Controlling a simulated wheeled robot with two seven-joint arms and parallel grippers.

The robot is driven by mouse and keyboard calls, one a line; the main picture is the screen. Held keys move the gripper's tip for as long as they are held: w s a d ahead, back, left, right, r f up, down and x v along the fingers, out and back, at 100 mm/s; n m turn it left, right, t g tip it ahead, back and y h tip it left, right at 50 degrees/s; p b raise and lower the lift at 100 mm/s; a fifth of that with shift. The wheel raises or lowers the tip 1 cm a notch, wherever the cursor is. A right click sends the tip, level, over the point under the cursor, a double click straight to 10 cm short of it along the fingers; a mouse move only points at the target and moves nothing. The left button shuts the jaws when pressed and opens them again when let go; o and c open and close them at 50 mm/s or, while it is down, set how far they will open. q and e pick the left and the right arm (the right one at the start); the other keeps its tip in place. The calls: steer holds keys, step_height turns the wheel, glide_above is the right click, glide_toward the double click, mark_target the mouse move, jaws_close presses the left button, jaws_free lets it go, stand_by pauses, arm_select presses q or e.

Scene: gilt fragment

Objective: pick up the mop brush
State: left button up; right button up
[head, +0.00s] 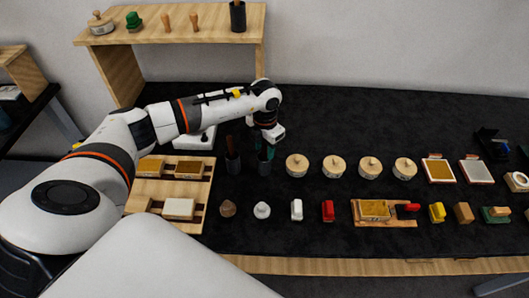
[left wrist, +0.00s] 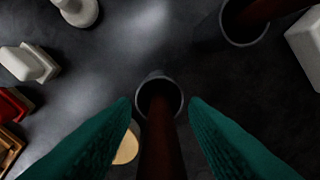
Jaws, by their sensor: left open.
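A dark cup (head: 264,166) stands on the black table under my left gripper (head: 266,146). In the left wrist view this cup (left wrist: 159,82) holds a dark reddish-brown handle (left wrist: 162,140), which looks like a brush handle. My left gripper's green fingers (left wrist: 158,112) are open, one on each side of the handle, with gaps showing. A second dark cup (head: 233,163) with a similar handle stands just left; it also shows in the left wrist view (left wrist: 245,38). The brush heads are hidden, so I cannot tell which is the mop brush. My right gripper is out of view.
Several round lidded pots (head: 297,165) stand right of the cups. A front row holds small items, including a white block (head: 296,210) and a red block (head: 328,211). A wooden rack (head: 145,190) lies left. A wooden shelf (head: 180,38) stands behind.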

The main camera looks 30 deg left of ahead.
arm_select(q)
jaws_close()
steer(key=shift+r, duration=0.1)
